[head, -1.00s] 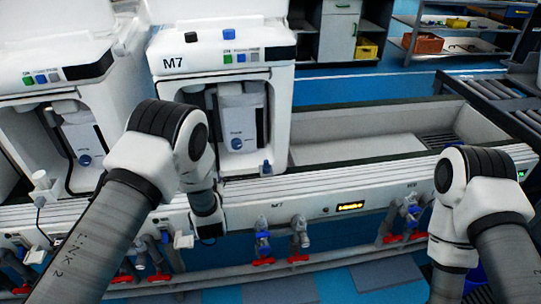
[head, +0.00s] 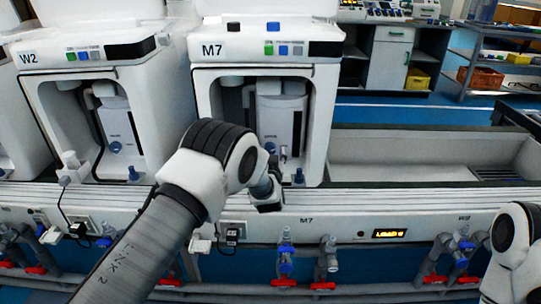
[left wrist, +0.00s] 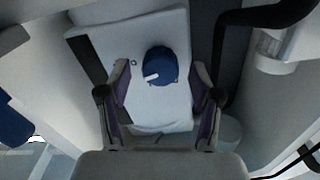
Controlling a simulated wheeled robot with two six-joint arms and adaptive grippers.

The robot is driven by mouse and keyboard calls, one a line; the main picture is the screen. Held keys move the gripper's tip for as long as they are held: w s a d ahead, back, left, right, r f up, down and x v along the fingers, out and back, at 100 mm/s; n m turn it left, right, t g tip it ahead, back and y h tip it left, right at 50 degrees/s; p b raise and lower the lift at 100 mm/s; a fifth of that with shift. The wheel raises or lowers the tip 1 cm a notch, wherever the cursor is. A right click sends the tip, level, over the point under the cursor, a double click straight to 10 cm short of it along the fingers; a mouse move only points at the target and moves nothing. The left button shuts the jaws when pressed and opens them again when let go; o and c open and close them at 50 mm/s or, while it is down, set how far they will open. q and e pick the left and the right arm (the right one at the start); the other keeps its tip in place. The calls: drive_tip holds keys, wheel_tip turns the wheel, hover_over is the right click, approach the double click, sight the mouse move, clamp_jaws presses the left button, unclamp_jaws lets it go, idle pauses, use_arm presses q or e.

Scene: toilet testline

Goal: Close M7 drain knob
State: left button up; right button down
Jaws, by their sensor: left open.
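The M7 unit (head: 268,50) is a white cabinet with an open front bay. A pale tank (head: 291,112) stands in the bay, with the blue drain knob (head: 270,147) low on its front. In the left wrist view the round blue knob (left wrist: 160,65) sits on the tank's pale face (left wrist: 125,45), its white mark pointing left and slightly down. My left gripper (head: 283,154) is at the bay's mouth, partly hidden by its own wrist. In the left wrist view its open fingers (left wrist: 162,78) are on either side of the knob, with gaps between. My right gripper is out of view.
The W2 unit (head: 85,60) stands to the left with a similar tank. A small blue-capped fitting (head: 299,177) is at the bay's front edge. Blue and red valves (head: 286,256) line the lower rail. An empty trough (head: 400,158) lies to the right.

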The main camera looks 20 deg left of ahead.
use_arm(q)
drive_tip(key=c, duration=1.1)
drive_tip(key=shift+c, duration=0.2)
drive_tip(key=shift+n, duration=0.4)
drive_tip(key=n, duration=0.2)
drive_tip(key=shift+n, duration=0.4)
drive_tip(key=n, duration=0.3)
drive_tip(key=shift+a+n+p, duration=0.1)
drive_tip(key=shift+n+p, duration=0.2)
drive_tip(key=n, duration=0.3)
drive_tip(key=shift+n, duration=0.3)
drive_tip(key=n, duration=0.4)
drive_tip(key=shift+f, duration=0.1)
